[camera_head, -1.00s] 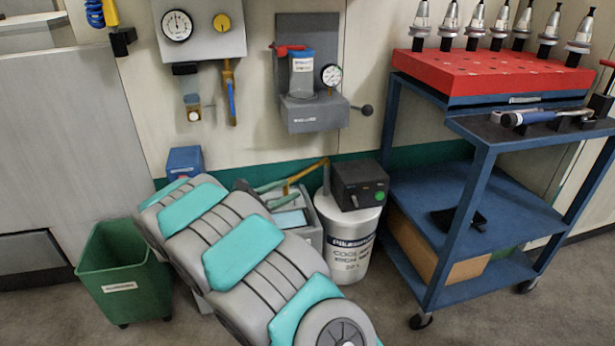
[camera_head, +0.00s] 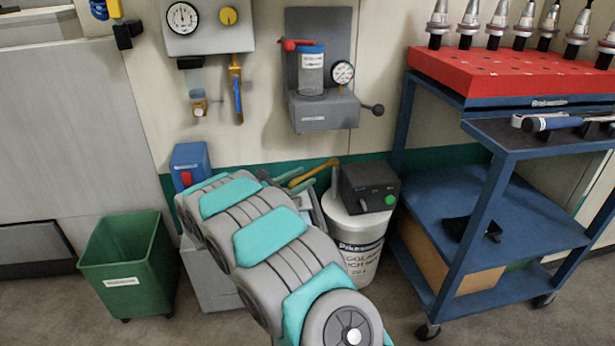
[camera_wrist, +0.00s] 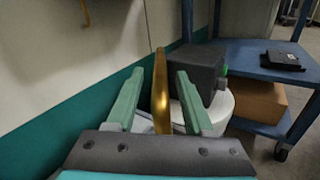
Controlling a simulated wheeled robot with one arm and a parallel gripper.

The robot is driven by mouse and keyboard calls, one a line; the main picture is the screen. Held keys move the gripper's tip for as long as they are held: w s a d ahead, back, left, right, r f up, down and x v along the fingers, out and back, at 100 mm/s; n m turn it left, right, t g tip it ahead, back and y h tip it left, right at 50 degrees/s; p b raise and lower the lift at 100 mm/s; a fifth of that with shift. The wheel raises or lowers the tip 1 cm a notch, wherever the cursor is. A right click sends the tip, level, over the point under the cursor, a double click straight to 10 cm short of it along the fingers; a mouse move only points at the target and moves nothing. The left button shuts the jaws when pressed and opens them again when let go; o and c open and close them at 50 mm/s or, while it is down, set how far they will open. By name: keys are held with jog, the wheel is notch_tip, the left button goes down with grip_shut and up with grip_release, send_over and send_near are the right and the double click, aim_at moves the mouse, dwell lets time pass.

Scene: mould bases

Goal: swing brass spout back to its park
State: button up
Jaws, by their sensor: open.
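The brass spout (camera_head: 315,174) is a thin gold pipe above the white coolant bucket (camera_head: 358,250), beside a dark box with a green button (camera_head: 368,188). In the wrist view the spout (camera_wrist: 161,92) stands between the two pale green fingers of my gripper (camera_wrist: 158,88), with visible gaps to both sides. The gripper is open around it. In the head view my gripper (camera_head: 302,182) is partly hidden behind my arm, and so is the spout's near end.
A grey open box (camera_head: 213,285) stands left of the bucket, partly behind my arm. A blue cart (camera_head: 480,215) is close on the right, and a green bin (camera_head: 125,265) stands on the left. A wall unit with a gauge (camera_head: 323,112) hangs above.

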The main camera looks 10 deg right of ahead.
jog(key=shift+x, duration=1.2)
grip_shut()
jog(key=shift+r, duration=0.1)
dwell(0.5)
